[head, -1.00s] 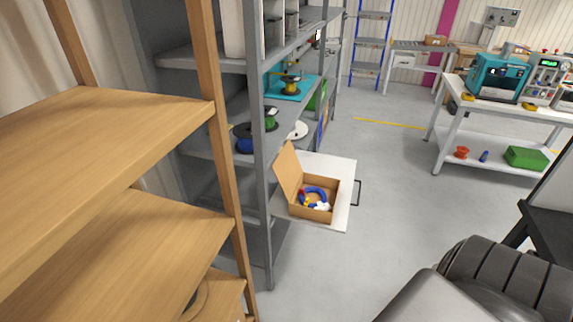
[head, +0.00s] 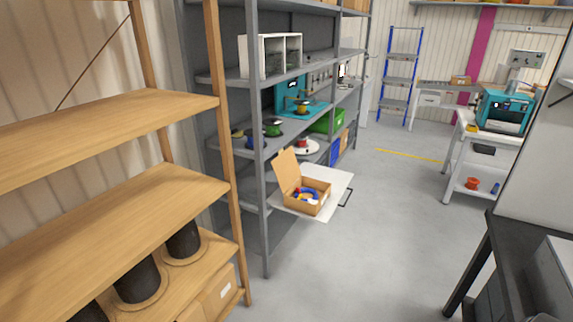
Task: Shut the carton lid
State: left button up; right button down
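The cardboard carton (head: 312,208) stands on a white pull-out board (head: 335,186) that juts from the grey metal shelf. Its lid (head: 288,170) is open and stands up, leaning back toward the shelf on the left. Inside the carton lie a blue ring-shaped item and smaller red, yellow and white things, too small to make out. Neither of my grippers shows in the head view, and the carton is some distance ahead of me.
A wooden shelf (head: 110,205) is close on the left, with dark cable reels low down. The grey shelf (head: 257,170) holds reels and a green crate (head: 327,121). A black-framed table (head: 505,235) is close on the right. Grey floor (head: 385,230) between is clear.

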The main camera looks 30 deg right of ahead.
aim_at(285, 167)
jog(key=z, duration=1.8)
jog(key=i, duration=6.1)
jog(key=u, duration=4.6)
